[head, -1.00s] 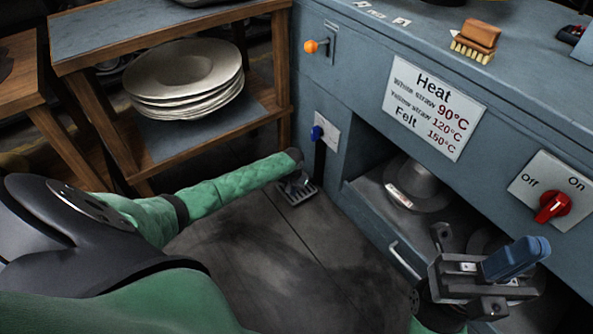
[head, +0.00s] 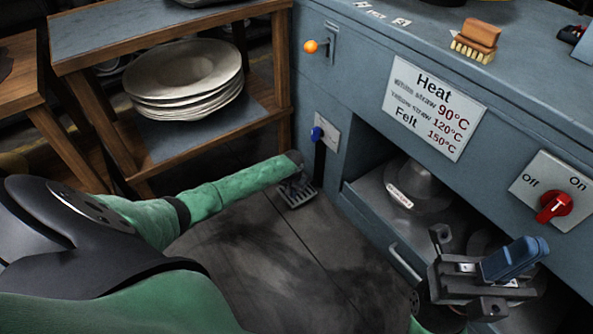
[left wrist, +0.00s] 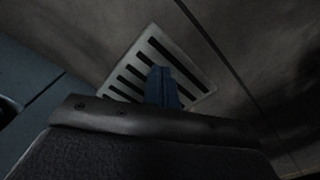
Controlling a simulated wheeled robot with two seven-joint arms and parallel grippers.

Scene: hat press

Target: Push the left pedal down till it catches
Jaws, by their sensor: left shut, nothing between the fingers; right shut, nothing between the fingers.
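The left pedal (head: 299,197) is a slatted metal plate low at the foot of the blue-grey cabinet, in the middle of the head view. It also shows in the left wrist view (left wrist: 192,76), filling the upper middle. My left gripper (head: 296,184) points down at the pedal, mostly hidden by its own forearm. Its blue fingers (left wrist: 163,88) are shut and overlap the slats; I cannot tell whether they touch. My right gripper (head: 515,259) is shut and empty, in front of the cabinet at the lower right.
A blue knob (head: 317,133) sits on a plate above the pedal, and an orange knob (head: 311,47) is higher up. An open cabinet bay (head: 365,192) lies right of the pedal. The floor in front is clear.

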